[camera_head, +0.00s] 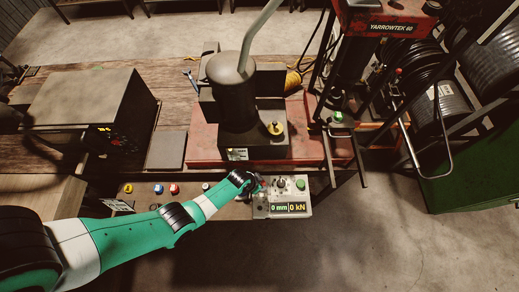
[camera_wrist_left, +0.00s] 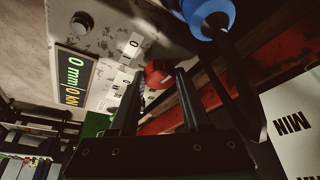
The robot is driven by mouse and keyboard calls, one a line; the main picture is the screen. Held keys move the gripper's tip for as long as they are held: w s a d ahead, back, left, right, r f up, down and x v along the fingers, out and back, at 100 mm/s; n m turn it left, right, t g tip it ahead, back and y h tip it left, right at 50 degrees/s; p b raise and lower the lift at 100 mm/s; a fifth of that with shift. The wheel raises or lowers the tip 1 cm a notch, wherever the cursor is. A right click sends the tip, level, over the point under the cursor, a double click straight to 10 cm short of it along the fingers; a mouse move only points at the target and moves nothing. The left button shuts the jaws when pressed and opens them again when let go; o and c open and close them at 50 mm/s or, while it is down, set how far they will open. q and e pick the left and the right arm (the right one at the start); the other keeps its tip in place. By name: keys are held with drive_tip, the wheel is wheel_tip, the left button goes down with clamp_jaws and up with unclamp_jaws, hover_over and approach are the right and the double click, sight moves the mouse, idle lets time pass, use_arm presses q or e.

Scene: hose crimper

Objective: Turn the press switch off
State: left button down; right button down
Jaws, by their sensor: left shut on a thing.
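The press control panel (camera_head: 264,211) stands at the front edge of the bench, with a lit display (camera_head: 289,207) reading 0 mm and 0 kN. It also shows in the left wrist view, where the display (camera_wrist_left: 75,80) is turned on its side. My left gripper (camera_head: 259,186) is at the panel's upper left part. In the left wrist view its two dark fingers (camera_wrist_left: 158,80) are on either side of a red switch knob (camera_wrist_left: 157,72) and shut on it. Labels marked 0 (camera_wrist_left: 130,47) are beside the knob. The fingers hide part of the knob.
The red press base (camera_head: 205,147) is behind. A blue rounded thing (camera_wrist_left: 208,15) and a white card reading MIN (camera_wrist_left: 291,122) are close by in the left wrist view.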

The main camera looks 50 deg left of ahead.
use_arm(q)
drive_tip(key=n+y, duration=0.1)
drive_tip(key=n, duration=0.1)
drive_tip(key=shift+d+n, duration=0.15)
drive_tip(key=shift+n, duration=0.25)
drive_tip(key=n, duration=0.1)
drive_tip(key=n+y+b, duration=0.1)
drive_tip(key=n, duration=0.1)
drive_tip(key=shift+d+n+g+y+b, duration=0.15)
drive_tip(key=shift+n+g+y+b, duration=0.15)
drive_tip(key=shift+g, duration=0.1)
drive_tip(key=shift+w+n+g+y, duration=0.15)
drive_tip(key=shift+n+g+y, duration=0.35)
drive_tip(key=shift+n, duration=1.5)
drive_tip(key=shift+c, duration=1.8)
unclamp_jaws()
